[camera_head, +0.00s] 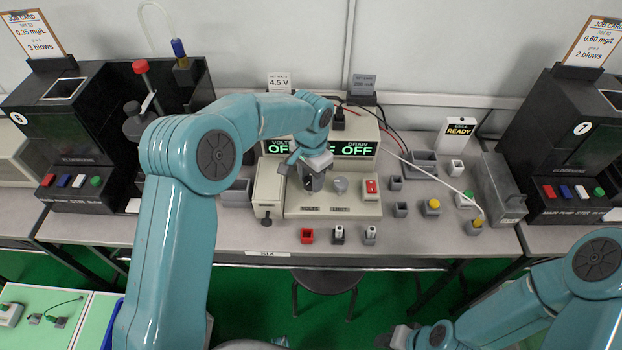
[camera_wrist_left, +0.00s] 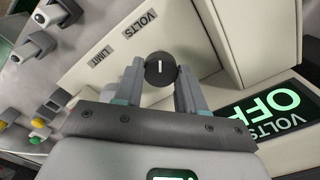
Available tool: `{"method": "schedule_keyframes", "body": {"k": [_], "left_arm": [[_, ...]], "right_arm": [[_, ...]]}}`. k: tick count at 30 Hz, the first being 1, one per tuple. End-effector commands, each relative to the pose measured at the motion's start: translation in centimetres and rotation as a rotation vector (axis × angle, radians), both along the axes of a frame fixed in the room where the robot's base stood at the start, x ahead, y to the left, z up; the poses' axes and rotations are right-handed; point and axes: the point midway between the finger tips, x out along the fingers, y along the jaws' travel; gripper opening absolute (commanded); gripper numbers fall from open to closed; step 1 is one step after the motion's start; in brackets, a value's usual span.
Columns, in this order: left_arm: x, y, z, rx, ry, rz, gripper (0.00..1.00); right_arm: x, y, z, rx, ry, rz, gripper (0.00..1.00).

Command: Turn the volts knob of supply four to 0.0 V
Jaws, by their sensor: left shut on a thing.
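My left gripper (camera_head: 312,180) is at the front of a beige supply (camera_head: 292,205), over the left of its two knobs. In the left wrist view its fingers (camera_wrist_left: 160,85) are shut on a black volts knob (camera_wrist_left: 160,69) with a white pointer line, near the VOLTS label (camera_wrist_left: 140,24). The supply's display (camera_head: 356,149) reads OFF; its volts part (camera_wrist_left: 270,106) also reads OFF in the left wrist view. The grey limit knob (camera_head: 340,184) is just to the right. The bench label seems to read SIX. My right gripper (camera_head: 396,337) is low in the head view, away from the bench.
A red switch (camera_head: 371,187) sits at the supply's right. Small sockets (camera_head: 338,235) stand in front. Black stations numbered 6 (camera_head: 90,125) and 7 (camera_head: 570,140) flank the bench. A card (camera_head: 279,83) reads 4.5 V. A stool (camera_head: 325,281) is below.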

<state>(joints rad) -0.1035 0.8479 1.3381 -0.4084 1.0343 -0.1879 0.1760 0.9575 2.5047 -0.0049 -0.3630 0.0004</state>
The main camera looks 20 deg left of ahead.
Motion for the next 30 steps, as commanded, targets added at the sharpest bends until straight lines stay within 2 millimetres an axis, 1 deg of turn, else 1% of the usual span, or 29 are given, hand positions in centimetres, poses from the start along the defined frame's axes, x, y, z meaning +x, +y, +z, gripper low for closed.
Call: {"method": "schedule_keyframes", "body": {"k": [1,6,15,22,30], "left_arm": [[0.3,0.0,0.3,-0.001,-0.013,0.043,0.09],[0.3,0.1,0.3,-0.002,-0.013,0.202,0.09],[0.4,0.1,0.4,-0.004,-0.015,0.438,0.09],[0.4,0.1,0.5,-0.004,-0.015,0.552,0.09],[0.4,0.2,0.5,-0.004,-0.015,0.61,0.09]], "right_arm": [[0.0,0.0,-0.3,0.0,0.0,0.0,0.43],[0.0,0.0,-0.8,0.0,0.0,0.0,0.43],[0.0,0.0,-1.5,0.0,0.0,0.0,0.43],[0.0,0.0,-1.7,0.0,0.0,0.0,0.43],[0.0,0.0,-1.9,0.0,0.0,0.0,0.43]]}}
